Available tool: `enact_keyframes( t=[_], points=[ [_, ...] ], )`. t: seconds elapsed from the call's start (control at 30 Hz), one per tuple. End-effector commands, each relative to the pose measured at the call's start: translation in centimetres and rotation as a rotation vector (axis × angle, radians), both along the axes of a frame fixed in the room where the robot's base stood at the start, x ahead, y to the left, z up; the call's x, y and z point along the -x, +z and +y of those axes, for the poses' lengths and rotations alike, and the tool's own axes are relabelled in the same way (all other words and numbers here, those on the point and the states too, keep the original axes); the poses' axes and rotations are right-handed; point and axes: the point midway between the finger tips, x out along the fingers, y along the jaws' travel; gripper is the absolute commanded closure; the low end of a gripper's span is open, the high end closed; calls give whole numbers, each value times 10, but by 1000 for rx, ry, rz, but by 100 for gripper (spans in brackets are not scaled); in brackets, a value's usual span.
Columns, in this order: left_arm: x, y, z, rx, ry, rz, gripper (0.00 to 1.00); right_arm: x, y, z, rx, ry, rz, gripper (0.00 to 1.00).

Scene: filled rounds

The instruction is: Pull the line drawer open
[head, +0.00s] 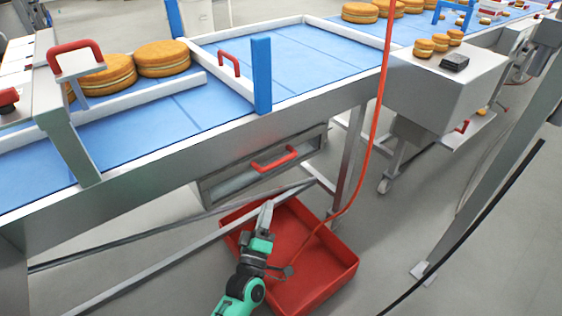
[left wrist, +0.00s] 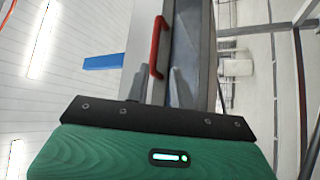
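The line drawer (head: 232,184) is a grey metal front with a red bar handle (head: 274,160), below the side rail of the blue conveyor. It looks closed. My left gripper (head: 266,215) is below and in front of the handle in the head view, apart from it and empty. In the left wrist view the two grey fingers of my left gripper (left wrist: 158,84) stand apart, with a gap between them. The red handle (left wrist: 157,48) shows upright just beyond the fingertips, roughly in line with the gap, and the drawer front (left wrist: 184,50) is behind it. My right gripper is not in view.
A red tray (head: 335,275) lies on the floor beneath my left gripper. An orange cable (head: 376,120) hangs down in front of the conveyor (head: 200,112). Filled round cakes (head: 162,58) stand on the belt. A machine leg (head: 350,150) is right of the drawer.

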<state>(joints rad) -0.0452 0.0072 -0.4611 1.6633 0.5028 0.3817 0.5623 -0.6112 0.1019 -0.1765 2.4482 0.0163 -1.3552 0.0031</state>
Motion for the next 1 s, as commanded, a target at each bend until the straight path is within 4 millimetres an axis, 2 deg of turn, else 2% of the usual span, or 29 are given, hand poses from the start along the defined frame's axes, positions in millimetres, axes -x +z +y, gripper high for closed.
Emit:
enact_keyframes(
  t=[0.13, 0.23, 0.7, 1.0],
  points=[
    [-4, 9, -1, 24, -1, -17, 77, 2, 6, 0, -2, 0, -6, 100],
    [-14, 15, -4, 24, -2, -18, 77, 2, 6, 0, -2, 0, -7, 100],
    [-94, 48, -25, 22, -1, -16, 77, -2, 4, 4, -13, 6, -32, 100],
    [-121, 58, -32, 19, -2, -14, 77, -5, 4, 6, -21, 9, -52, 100]
  ],
)
